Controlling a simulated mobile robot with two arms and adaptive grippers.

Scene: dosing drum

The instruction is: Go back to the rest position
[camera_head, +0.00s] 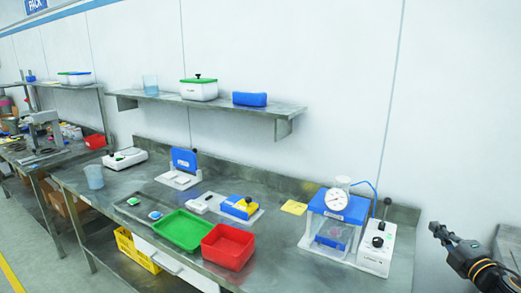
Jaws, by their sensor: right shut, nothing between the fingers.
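My right gripper (442,232) is at the right edge of the head view. It is dark, shut and empty, held in the air to the right of the steel workbench (280,200) and touching nothing that I can see. My left gripper is not in the head view.
A red tray (228,246) and a green tray (183,230) lie at the bench's front edge. A wall shelf (215,105) holds a white box with a green lid (198,90) and a blue case (249,99). Another steel surface (508,247) shows at the right edge.

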